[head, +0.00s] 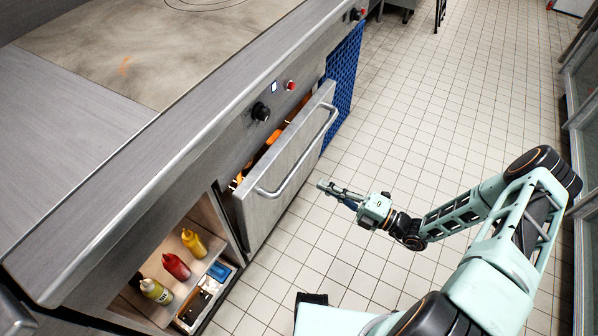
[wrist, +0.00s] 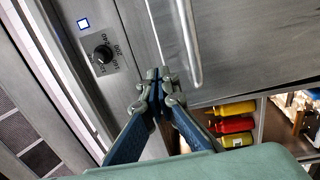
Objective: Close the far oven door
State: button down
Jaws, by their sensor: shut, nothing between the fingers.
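The oven door (head: 283,172) is a grey metal panel with a bar handle (head: 302,152). It stands partly open, its top edge tilted out from the oven front, with an orange glow in the gap behind it. In the wrist view the door (wrist: 240,50) fills the upper right, with its handle (wrist: 188,42) running down to it. My gripper (head: 321,185) is out in front of the door, to the right of the handle. Its fingertips are together and empty in the wrist view (wrist: 158,76). I see no contact with the door.
A black knob (head: 260,111) and a red button (head: 291,86) sit on the panel above the door. An open shelf (head: 208,262) with several sauce bottles is to its left. A blue mesh panel (head: 345,75) is to its right. The tiled floor (head: 440,110) is clear.

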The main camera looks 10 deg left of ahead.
jog(key=b, duration=0.1)
send_near(275, 161)
jog(key=x, duration=0.5)
jog(key=shift+a+r, duration=0.1)
jog(key=shift+a, duration=0.15)
jog(key=shift+w+a+r, duration=0.15)
jog(key=shift+w+a, duration=0.1)
jog(key=shift+a, duration=0.4)
